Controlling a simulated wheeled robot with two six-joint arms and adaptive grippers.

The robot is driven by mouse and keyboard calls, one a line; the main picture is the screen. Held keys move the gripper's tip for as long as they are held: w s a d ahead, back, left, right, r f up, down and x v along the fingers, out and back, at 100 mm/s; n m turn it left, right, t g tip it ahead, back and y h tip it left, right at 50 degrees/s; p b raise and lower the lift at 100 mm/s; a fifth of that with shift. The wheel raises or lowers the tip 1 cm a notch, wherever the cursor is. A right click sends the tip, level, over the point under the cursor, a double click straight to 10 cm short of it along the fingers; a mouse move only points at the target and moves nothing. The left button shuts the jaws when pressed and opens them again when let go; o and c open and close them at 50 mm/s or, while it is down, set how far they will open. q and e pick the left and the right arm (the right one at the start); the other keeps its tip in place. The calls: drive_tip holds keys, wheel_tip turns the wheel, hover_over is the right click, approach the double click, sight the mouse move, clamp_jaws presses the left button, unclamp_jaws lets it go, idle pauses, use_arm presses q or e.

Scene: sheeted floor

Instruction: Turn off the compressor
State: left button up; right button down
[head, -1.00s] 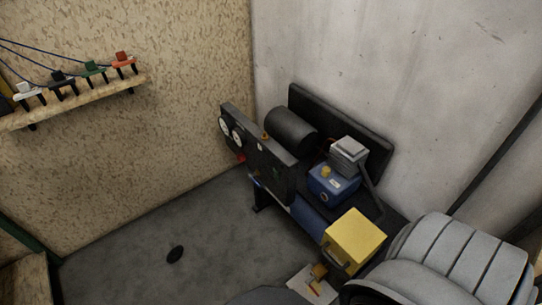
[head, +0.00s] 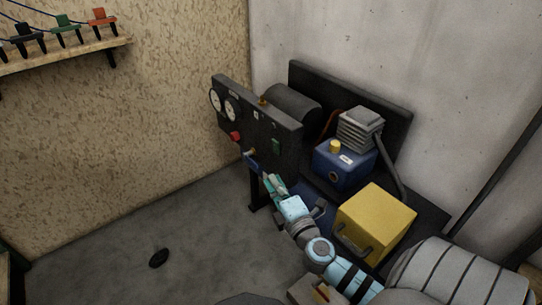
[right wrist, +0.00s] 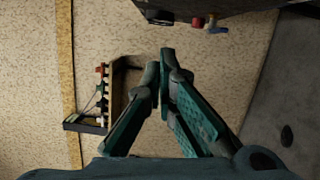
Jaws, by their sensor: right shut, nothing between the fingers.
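My right gripper (head: 268,180) is shut and empty, just in front of and below the panel. In the right wrist view its fingertips (right wrist: 166,54) meet, apart from the red knob (right wrist: 198,22) and blue lever (right wrist: 218,30). My left gripper is not in view.
A wooden shelf (head: 60,52) with coloured clamps and blue cables is on the left wall. A black disc (head: 159,258) lies on the grey floor.

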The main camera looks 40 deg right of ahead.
sight(275, 147)
drive_tip(key=w+d, duration=0.6)
drive_tip(key=w, duration=0.3)
drive_tip(key=shift+w+d+r, duration=0.3)
drive_tip(key=shift+r, duration=0.05)
